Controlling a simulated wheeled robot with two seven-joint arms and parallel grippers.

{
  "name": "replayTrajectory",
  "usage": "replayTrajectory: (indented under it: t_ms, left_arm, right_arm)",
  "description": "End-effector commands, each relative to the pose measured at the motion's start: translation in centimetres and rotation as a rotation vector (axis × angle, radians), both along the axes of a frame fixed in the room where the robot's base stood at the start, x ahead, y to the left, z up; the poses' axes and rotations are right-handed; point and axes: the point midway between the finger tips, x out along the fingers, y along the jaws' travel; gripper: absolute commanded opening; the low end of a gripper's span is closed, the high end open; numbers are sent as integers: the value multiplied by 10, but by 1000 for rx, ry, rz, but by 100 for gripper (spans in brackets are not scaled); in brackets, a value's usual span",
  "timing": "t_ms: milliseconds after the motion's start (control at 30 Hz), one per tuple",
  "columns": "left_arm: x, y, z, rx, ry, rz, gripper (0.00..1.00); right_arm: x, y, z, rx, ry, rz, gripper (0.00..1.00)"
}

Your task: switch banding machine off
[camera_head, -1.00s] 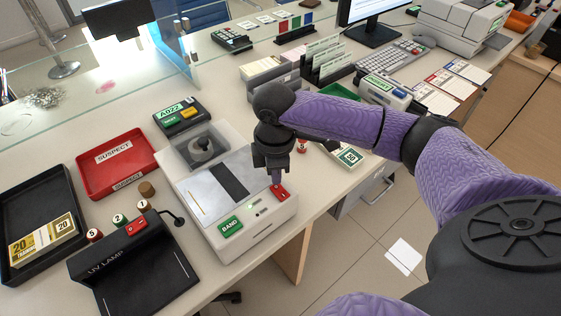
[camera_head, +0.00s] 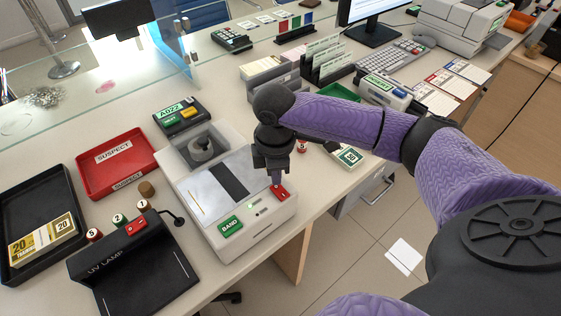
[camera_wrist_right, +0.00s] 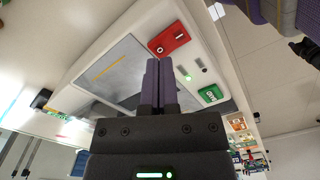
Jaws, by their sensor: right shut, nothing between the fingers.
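The banding machine (camera_head: 209,224) is a white box on the counter with a grey top plate and a dark slot. A red rocker switch (camera_head: 281,193) sits at its right front corner; it also shows in the wrist view (camera_wrist_right: 169,39) with its O and I marks. A green BAND button (camera_head: 230,226) is at the front, and a small green light (camera_wrist_right: 188,77) is lit between them. My right gripper (camera_head: 277,182) is shut and empty, pointing down with its tips at the switch. I cannot tell whether they touch it. My left gripper is not in view.
A UV lamp (camera_head: 130,262) stands left of the machine, with a red SUSPECT tray (camera_head: 92,184) behind it. A queue display (camera_head: 182,115) and file racks (camera_head: 272,78) stand behind. The counter's front edge runs close to the machine.

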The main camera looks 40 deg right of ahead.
Motion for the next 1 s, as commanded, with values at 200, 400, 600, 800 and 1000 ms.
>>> replayTrajectory:
  t_ms: [200, 400, 600, 800, 1000]
  left_arm:
    - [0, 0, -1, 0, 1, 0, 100]
    - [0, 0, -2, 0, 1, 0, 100]
    - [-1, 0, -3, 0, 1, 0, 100]
    - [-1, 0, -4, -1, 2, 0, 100]
    - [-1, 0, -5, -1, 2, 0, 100]
  right_arm:
    - [0, 0, -4, 0, 0, 0, 0]
    - [0, 0, -7, -1, 0, 0, 0]
    - [0, 0, -10, 0, 1, 0, 0]
    - [0, 0, -13, 0, 1, 0, 0]
    - [0, 0, -16, 0, 1, 0, 0]
